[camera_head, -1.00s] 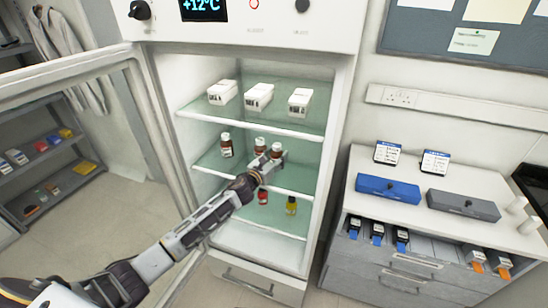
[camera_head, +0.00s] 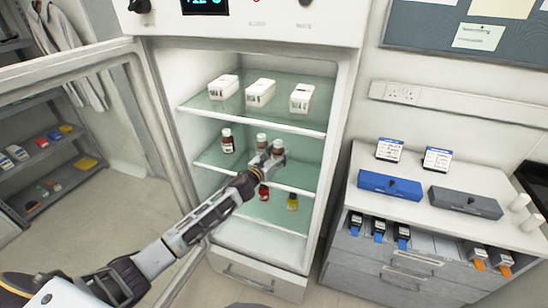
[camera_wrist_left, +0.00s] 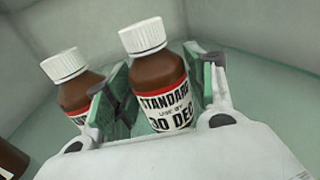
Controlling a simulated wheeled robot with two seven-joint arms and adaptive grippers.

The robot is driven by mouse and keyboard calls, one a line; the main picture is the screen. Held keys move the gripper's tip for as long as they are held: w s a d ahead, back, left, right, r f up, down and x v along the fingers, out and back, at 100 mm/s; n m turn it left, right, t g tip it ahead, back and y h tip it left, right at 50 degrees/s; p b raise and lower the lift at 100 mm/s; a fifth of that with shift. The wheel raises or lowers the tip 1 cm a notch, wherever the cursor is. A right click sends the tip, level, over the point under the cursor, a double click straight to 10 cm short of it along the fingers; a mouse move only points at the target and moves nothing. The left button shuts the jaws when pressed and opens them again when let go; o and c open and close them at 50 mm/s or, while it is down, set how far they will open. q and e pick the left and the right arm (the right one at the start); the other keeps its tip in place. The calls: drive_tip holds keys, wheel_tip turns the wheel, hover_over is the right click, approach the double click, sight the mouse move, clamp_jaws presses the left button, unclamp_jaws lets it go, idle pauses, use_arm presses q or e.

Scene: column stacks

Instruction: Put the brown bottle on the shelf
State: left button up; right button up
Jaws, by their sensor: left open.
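Three brown bottles with white caps stand on the middle glass shelf (camera_head: 212,160) of the open cabinet: a left one (camera_head: 228,142), a middle one (camera_head: 261,141) and a right one (camera_head: 278,146). My left gripper (camera_head: 271,161) reaches in at the right bottle. In the left wrist view this bottle (camera_wrist_left: 165,88), with a red and white label, stands between the spread green-padded fingers. Its lower part is hidden by the gripper. The middle bottle (camera_wrist_left: 75,88) stands just outside the left finger. My right gripper is not in view.
White boxes (camera_head: 260,92) stand on the upper shelf. A red bottle (camera_head: 264,192) and a yellow one (camera_head: 292,202) stand on the lower shelf. The open cabinet door (camera_head: 160,135) is left of my arm. A counter (camera_head: 410,212) with blue and grey boxes is on the right.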

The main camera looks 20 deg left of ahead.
sight(274, 156)
use_arm(q)
drive_tip(key=shift+r, duration=0.15)
drive_tip(key=shift+s+a, duration=0.15)
drive_tip(key=shift+s, duration=0.35)
drive_tip(key=shift+b+v, duration=0.35)
drive_tip(key=shift+v, duration=2.65)
drive_tip(key=shift+b+v, duration=0.3)
drive_tip(key=shift+v, duration=2.2)
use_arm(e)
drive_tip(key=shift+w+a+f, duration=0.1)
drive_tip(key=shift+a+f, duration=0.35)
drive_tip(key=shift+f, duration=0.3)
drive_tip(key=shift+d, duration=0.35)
use_arm(q)
drive_tip(key=shift+s, duration=0.1)
